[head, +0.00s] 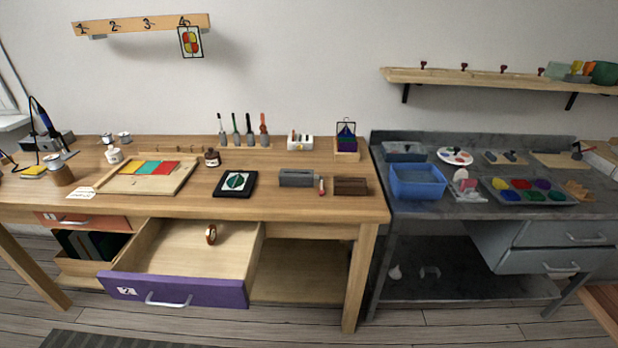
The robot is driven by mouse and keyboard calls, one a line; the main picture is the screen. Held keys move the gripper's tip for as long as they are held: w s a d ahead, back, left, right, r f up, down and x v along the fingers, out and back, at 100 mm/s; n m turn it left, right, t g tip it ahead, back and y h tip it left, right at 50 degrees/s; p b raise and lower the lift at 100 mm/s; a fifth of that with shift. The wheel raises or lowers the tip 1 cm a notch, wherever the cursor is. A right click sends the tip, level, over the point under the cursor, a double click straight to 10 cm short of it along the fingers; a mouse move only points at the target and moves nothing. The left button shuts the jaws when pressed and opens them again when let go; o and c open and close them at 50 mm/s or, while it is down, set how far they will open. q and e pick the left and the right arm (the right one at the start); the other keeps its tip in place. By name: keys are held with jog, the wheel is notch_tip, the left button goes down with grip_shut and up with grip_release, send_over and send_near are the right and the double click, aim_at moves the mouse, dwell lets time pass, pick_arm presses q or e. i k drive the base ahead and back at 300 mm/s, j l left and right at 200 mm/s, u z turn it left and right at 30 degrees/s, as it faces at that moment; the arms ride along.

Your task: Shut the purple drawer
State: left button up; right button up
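The purple drawer (207,293) is pulled far out from under the wooden workbench (290,205). Its purple front carries a white label at its left and a silver bar handle (168,301). The inside of the drawer is bare pale wood, except for a small brown and orange roll-like item (210,235) near the back. Neither of my grippers shows in the head view.
Left of the purple drawer is an orange drawer (82,220), which looks shut, above an open shelf box (85,268). A grey bench (430,210) with a blue bin (418,185) stands at the right. The floor (270,325) before the purple drawer looks clear.

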aim_at(169, 261)
jog(key=u, duration=1.3)
